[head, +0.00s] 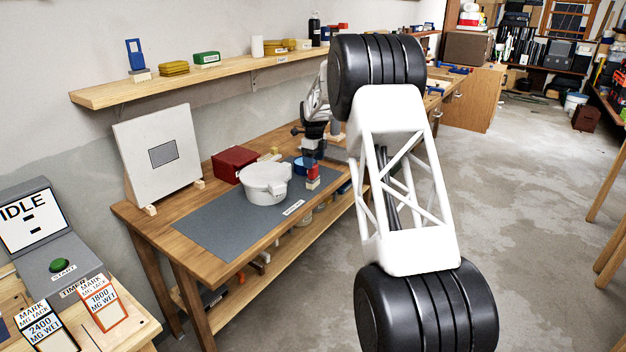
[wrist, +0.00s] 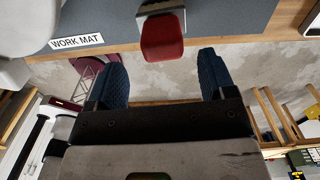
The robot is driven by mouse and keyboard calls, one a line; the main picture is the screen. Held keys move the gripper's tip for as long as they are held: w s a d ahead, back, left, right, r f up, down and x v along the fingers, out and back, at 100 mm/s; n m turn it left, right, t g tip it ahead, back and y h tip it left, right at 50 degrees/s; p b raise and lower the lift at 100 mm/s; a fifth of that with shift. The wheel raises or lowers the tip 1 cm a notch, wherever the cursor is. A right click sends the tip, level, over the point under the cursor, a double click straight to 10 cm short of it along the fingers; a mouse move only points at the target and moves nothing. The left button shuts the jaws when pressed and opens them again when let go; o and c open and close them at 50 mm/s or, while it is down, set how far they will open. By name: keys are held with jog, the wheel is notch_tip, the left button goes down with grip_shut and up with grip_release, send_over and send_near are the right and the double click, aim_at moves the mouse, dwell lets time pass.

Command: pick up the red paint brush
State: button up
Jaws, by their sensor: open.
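A red thing that looks like the paint brush (head: 313,172) stands near the right end of the grey work mat (head: 215,222), on or beside a small pale block. In the wrist view the red brush (wrist: 162,38) has a grey part at its top and lies just ahead of my fingers, centred between them. My gripper (wrist: 163,75) is open, with its two blue fingers apart and nothing between them. A gap shows between the fingertips and the red part. In the head view my gripper is small and hard to make out beside the brush.
A white lidded pot (head: 265,184) stands on the mat left of the brush. A red box (head: 235,163) and a white board (head: 140,130) stand behind. A shelf (head: 110,91) runs above the bench. The front of the mat is clear.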

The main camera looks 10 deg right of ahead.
aim_at(314, 170)
jog(key=shift+f, duration=0.1)
jog(key=shift+w+f, duration=0.15)
jog(key=shift+f, duration=2.4)
jog(key=c, duration=1)
jog(key=shift+r, duration=0.15)
jog(key=shift+r, duration=1.65)
jog(key=s, duration=0.5)
jog(key=s+r, duration=0.1)
jog(key=s, duration=1)
jog(key=shift+a+r, duration=0.1)
jog(key=shift+r, duration=0.1)
